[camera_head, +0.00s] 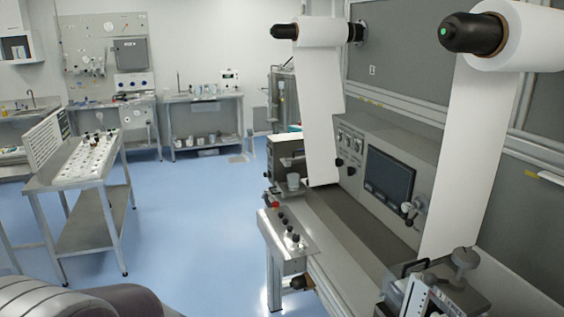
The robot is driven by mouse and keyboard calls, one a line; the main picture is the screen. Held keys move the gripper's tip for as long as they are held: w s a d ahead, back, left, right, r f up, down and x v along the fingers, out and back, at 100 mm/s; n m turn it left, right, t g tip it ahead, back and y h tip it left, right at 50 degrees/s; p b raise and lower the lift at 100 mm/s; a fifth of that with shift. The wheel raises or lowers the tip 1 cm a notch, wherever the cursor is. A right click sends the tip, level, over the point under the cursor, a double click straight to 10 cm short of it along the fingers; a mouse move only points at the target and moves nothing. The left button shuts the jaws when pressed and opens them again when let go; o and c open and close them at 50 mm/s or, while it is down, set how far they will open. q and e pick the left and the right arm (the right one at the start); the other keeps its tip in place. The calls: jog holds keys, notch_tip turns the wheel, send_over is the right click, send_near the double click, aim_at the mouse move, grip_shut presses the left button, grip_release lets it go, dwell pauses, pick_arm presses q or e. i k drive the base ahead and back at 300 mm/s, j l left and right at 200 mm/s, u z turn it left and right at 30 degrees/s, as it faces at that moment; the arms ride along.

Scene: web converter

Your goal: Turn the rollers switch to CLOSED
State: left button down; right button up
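The web converter (345,235) stands at the right, with white web hanging from two rolls. A small control box (272,235) on its front left corner carries several black knobs (288,232) in a row. More knobs (341,162) sit on the upright panel left of the dark screen (388,176). The labels are too small to read, so I cannot tell which knob is the rollers switch or how it is set. Neither of my grippers is in view. A rounded grey and dark shape at the bottom left looks like part of my arm.
A white roll (325,32) and a larger one (530,35) stick out on spindles above the machine. A metal table (92,165) stands at the left. The blue floor (195,230) between is clear.

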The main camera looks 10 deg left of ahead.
aim_at(340, 162)
jog(key=i+j+u, duration=0.3)
jog(key=i, duration=0.8)
jog(key=i+j+u, duration=0.15)
jog(key=i+u, duration=0.15)
jog(key=i, duration=0.8)
